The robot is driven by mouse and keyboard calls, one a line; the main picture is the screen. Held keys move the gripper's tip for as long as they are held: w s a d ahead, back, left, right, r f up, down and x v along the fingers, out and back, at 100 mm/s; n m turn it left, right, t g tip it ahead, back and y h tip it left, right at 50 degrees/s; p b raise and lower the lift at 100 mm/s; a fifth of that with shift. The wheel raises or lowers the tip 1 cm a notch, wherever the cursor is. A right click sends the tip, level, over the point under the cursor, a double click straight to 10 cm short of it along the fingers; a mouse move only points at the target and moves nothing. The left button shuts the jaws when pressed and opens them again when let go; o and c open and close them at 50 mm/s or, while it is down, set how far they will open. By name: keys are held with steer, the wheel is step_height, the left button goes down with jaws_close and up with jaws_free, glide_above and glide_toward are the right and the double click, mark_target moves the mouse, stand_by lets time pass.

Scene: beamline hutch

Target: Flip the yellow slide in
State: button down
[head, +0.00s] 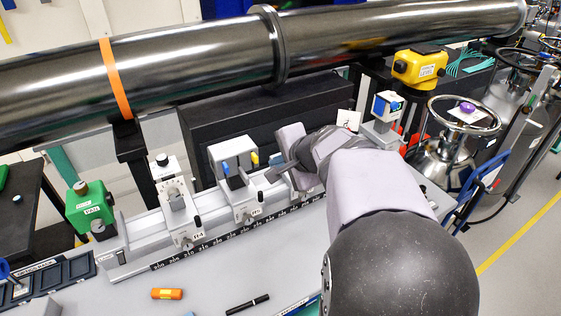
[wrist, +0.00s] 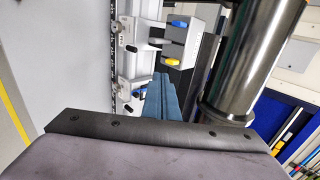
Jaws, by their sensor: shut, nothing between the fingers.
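The yellow slide (head: 254,159) is a small yellow tab on the right side of a white-and-grey holder (head: 234,150) that stands on the rail. In the wrist view the yellow slide (wrist: 172,61) shows at the lower edge of the holder, just beyond the fingertips. A blue slide (head: 226,169) is on the same holder, left of the yellow one; it also shows in the wrist view (wrist: 179,24). My gripper (head: 271,174) is shut and empty, just right of the yellow slide. In the wrist view my gripper's fingers (wrist: 160,78) point at the holder; I cannot tell whether they touch it.
A large steel pipe (head: 200,65) runs behind. An orange object (head: 167,294) and black pen (head: 247,304) lie in front.

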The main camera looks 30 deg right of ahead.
steer(key=shift+v, duration=0.95)
steer(key=s+a+f+n+g, duration=0.3)
steer(key=s+f+n+g, duration=0.4)
steer(key=s+f+n, duration=0.55)
steer(key=s+a+f+n+g, duration=0.1)
steer(key=s+a+f+n, duration=0.1)
steer(key=a, duration=0.3)
steer(key=s+a+f+n+g, duration=0.1)
steer(key=s+a+f+n, duration=0.2)
steer(key=a, duration=0.3)
steer(key=shift+s+a+f, duration=0.2)
steer(key=shift+s+f, duration=0.05)
steer(key=shift+f, duration=0.45)
steer(key=shift+n, duration=0.25)
stand_by(0.9)
